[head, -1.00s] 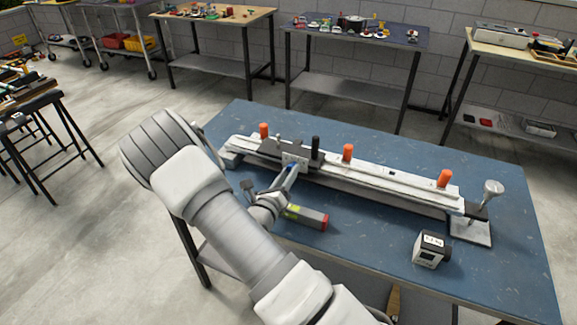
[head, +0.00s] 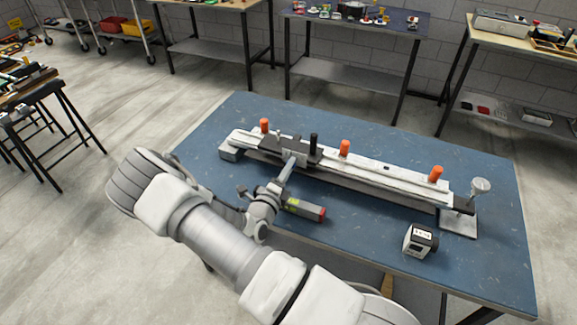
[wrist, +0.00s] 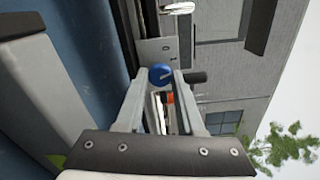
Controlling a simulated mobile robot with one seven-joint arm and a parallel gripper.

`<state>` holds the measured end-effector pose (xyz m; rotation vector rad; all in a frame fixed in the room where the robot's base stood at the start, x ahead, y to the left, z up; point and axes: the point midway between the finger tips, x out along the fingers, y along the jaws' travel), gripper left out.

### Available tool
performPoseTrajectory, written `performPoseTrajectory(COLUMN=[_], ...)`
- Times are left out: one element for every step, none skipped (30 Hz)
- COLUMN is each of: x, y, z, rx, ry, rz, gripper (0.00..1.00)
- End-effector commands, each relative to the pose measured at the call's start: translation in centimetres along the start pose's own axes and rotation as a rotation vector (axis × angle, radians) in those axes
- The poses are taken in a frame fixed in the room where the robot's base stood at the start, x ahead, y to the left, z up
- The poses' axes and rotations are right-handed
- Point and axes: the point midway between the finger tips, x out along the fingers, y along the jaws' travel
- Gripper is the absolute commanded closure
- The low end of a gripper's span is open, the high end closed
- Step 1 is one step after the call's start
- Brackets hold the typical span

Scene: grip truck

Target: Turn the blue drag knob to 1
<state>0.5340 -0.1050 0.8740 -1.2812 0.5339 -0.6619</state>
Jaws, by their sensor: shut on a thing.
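The blue drag knob (wrist: 160,74) is a round blue disc in the wrist view, on the grey plate of a carriage (wrist: 158,50). My gripper (wrist: 161,77) has its two fingertips on either side of the knob and is shut on it. In the head view my gripper (head: 291,161) reaches the front of the dark carriage (head: 270,145) on a long pale rail (head: 370,174). The knob cannot be made out there, hidden by the fingers. The scale marks and the knob's setting cannot be read.
Several orange knobs (head: 345,147) and a black post (head: 313,141) stand up along the rail. A small white box-shaped device (head: 419,241) stands at the front right.

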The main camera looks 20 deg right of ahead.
Motion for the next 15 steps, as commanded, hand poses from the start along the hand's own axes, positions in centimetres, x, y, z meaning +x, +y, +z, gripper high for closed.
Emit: performPoseTrajectory(x=[-0.05, -0.06, -0.06, -0.06, -0.06, -0.06, -0.06, -0.06, -0.05, -0.06, -0.06, -0.06, -0.05, -0.05, -0.05], y=[-0.02, -0.01, -0.01, 0.00, 0.01, 0.01, 0.02, 0.03, 0.03, 0.04, 0.04, 0.04, 0.05, 0.05, 0.05], z=[0.00, 0.00, 0.00, 0.00, 0.00, 0.00, 0.00, 0.01, 0.01, 0.01, 0.01, 0.01, 0.01, 0.01, 0.01], rx=[-0.012, -0.018, -0.025, -0.029, -0.033, -0.036, -0.037, -0.039, -0.040, -0.040, -0.040, -0.040, -0.040, -0.040, -0.040], ry=[0.000, 0.000, 0.000, 0.000, 0.000, 0.000, 0.000, 0.000, 0.000, 0.000, 0.000, 0.000, 0.000, 0.000, 0.000], rz=[0.001, 0.001, 0.001, 0.001, 0.001, 0.001, 0.001, 0.001, 0.001, 0.001, 0.001, 0.001, 0.001, 0.001, 0.001], gripper=[1.00, 1.00, 1.00, 1.00, 1.00, 1.00, 1.00, 1.00, 1.00, 1.00, 1.00, 1.00, 1.00, 1.00, 1.00])
